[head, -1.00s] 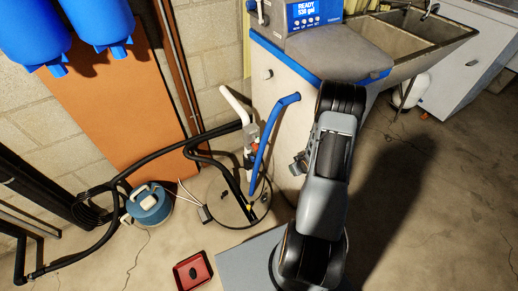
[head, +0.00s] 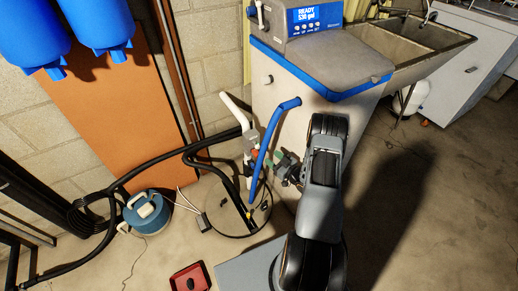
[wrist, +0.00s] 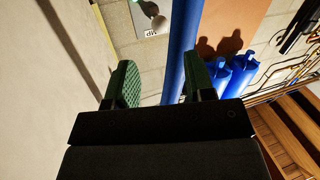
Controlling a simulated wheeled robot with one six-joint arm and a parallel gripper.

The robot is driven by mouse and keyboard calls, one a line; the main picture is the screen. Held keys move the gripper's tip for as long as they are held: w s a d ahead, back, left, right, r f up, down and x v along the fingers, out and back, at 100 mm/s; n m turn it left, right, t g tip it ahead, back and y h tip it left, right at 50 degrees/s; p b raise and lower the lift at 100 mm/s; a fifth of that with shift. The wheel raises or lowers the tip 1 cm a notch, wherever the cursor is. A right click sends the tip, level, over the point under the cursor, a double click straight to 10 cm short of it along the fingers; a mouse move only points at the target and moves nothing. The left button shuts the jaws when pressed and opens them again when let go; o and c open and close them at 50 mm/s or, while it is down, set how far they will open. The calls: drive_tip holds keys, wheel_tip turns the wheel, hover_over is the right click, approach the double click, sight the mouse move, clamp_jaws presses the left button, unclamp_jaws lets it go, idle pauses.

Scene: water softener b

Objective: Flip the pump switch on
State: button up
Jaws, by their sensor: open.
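I cannot tell for sure which part is the pump switch. A small grey box (head: 251,137) sits on the white pipe beside the blue pipe (head: 270,140), above the round floor cover. In the wrist view a grey plate with a light knob and a small label (wrist: 150,16) shows past the fingers. My gripper (head: 281,160) is just right of the blue pipe, with its green-padded fingers (wrist: 160,82) apart. The blue pipe (wrist: 181,45) crosses the gap in the wrist view; I cannot tell whether it is between the fingers or beyond them.
A softener cabinet (head: 310,105) stands behind my arm. Black hoses (head: 155,167) run to the left. A blue-and-white canister (head: 147,213), a red tray (head: 190,278) and a round floor cover (head: 225,215) are at floor level. Open floor (head: 430,210) lies right.

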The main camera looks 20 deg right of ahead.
drive_tip(key=x, duration=0.9)
drive_tip(key=shift+a+b, duration=0.1)
drive_tip(key=shift+b, duration=0.25)
